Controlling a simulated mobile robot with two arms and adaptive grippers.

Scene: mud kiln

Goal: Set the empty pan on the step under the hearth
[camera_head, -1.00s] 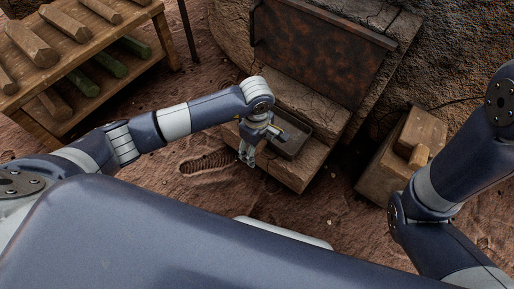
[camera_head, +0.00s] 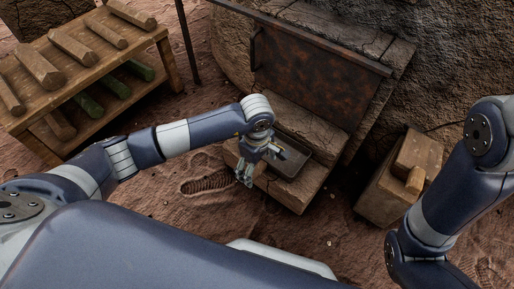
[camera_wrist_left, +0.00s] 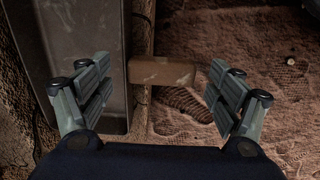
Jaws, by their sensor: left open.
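The dark grey pan (camera_head: 294,163) lies on the stone step (camera_head: 298,195) below the rusty hearth plate (camera_head: 312,78). It looks empty in the part that shows. In the left wrist view the pan (camera_wrist_left: 88,40) stands at the left, with its tan wooden handle (camera_wrist_left: 162,72) reaching right between the fingers. My left gripper (camera_head: 244,178) is open at the pan's left side, by the step's edge. In the left wrist view the fingers (camera_wrist_left: 155,95) stand apart on both sides of the handle, with gaps. My right arm shows at the right, but its gripper is out of view.
A wooden rack (camera_head: 92,62) with several logs stands at the upper left. A wooden block (camera_head: 392,190) with smaller pieces on top stands right of the step. Bare reddish ground (camera_head: 180,205) lies left of the step, with a footprint in it.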

